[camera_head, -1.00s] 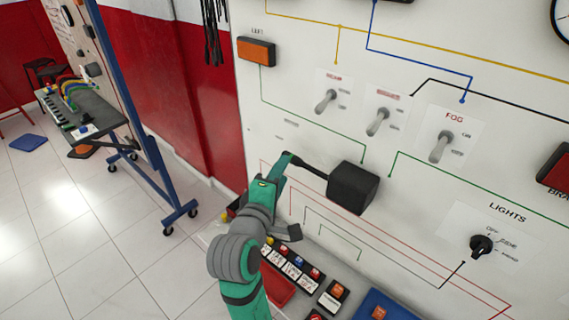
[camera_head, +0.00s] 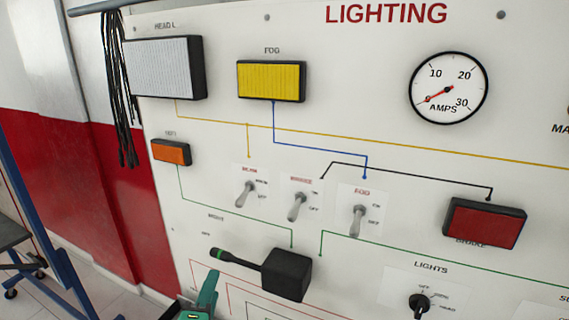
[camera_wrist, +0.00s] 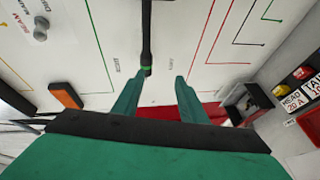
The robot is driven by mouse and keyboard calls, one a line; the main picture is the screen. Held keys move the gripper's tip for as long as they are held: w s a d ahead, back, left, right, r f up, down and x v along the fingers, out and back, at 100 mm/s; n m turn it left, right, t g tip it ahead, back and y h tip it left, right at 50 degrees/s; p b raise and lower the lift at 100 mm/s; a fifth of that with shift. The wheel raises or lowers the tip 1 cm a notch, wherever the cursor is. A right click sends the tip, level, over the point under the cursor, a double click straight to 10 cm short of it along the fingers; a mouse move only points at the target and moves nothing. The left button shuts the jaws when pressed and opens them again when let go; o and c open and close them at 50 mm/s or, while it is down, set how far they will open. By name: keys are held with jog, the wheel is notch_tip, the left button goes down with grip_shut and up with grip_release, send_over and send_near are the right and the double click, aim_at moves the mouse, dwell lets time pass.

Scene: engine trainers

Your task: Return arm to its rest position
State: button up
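The lighting panel (camera_head: 400,130) fills the head view. A black turn-signal box (camera_head: 287,275) with a black lever (camera_head: 238,260) is mounted on it. The lever points left and slightly up and has a green band near its tip. My gripper (camera_head: 212,278) shows only in part at the bottom edge of the head view, just below the lever's tip; the rest of the arm is out of view. In the wrist view my gripper (camera_wrist: 160,82) has its two teal fingers apart and nothing held. The lever (camera_wrist: 146,40) ends just ahead of the fingers, nearer the left one.
Toggle switches (camera_head: 298,206), a lights knob (camera_head: 419,304) and a red brake lamp (camera_head: 484,224) protrude from the panel. Black cables (camera_head: 120,90) hang at its left. A blue stand frame (camera_head: 40,220) is at far left. The wrist view shows a dark bin (camera_wrist: 246,103).

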jog(key=s+d+f+m+g+y, duration=0.1)
jog(key=s+d+f+m, duration=0.4)
jog(key=f, duration=0.5)
jog(key=s+d+f+m, duration=0.2)
jog(key=s+d+f, duration=0.2)
jog(key=s+f, duration=0.55)
jog(key=s+d+f+m+h, duration=0.1)
jog(key=s+d+m, duration=0.4)
jog(key=s, duration=0.5)
jog(key=s+d+f+m+h, duration=0.1)
jog(key=s+d+f+m, duration=0.2)
jog(key=s, duration=0.7)
jog(key=shift+s+d+f+m, duration=0.15)
jog(key=shift+s+d+m, duration=0.25)
jog(key=shift+d+m, duration=0.65)
jog(key=shift+a, duration=0.15)
jog(key=shift+c, duration=1)
